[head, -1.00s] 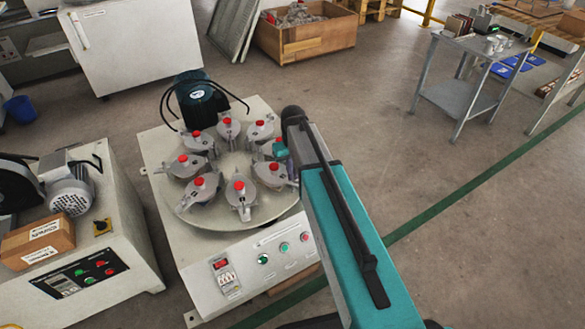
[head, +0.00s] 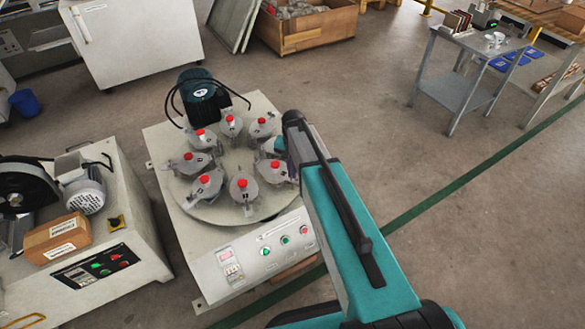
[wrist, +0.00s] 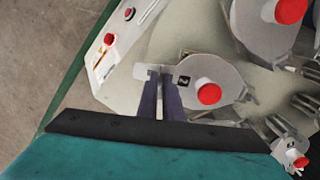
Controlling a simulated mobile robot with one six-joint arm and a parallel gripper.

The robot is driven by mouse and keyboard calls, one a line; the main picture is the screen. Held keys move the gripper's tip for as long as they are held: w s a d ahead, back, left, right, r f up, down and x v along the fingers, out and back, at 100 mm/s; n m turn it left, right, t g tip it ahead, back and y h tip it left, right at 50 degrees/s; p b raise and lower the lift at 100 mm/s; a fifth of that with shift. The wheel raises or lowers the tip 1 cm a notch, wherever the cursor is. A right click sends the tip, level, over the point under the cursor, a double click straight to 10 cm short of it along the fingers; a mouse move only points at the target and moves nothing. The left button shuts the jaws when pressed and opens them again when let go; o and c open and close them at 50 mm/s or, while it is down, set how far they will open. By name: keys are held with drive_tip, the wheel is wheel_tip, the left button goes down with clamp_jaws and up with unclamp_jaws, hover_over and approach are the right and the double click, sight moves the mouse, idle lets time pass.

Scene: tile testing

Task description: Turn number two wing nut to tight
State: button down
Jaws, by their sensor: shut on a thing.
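A grey pot (wrist: 208,72) with a red knob (wrist: 209,94) and a small black label, which seems to read 2, is in the middle of the wrist view. A pale metal wing nut (wrist: 142,72) stands at the pot's left side. My gripper (wrist: 160,88) has its dark fingers shut on this wing nut, with parts showing around the fingertips. In the head view my teal arm reaches over the right side of the round plate (head: 215,213), and the fingers and the wing nut are hidden there.
Several similar pots with red knobs, such as the front one (head: 243,186), stand close around the plate. The machine's front panel (head: 270,247) has buttons and a switch. A second machine (head: 120,235) with a cardboard box (head: 57,237) is at left.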

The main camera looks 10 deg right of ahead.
drive_tip(key=shift+m, duration=0.5)
drive_tip(key=c, duration=1.9)
unclamp_jaws()
drive_tip(key=shift+r, duration=0.1)
wheel_tip(320, 180, up, 14)
drive_tip(key=shift+f+p, duration=0.15)
drive_tip(key=shift+p, duration=0.85)
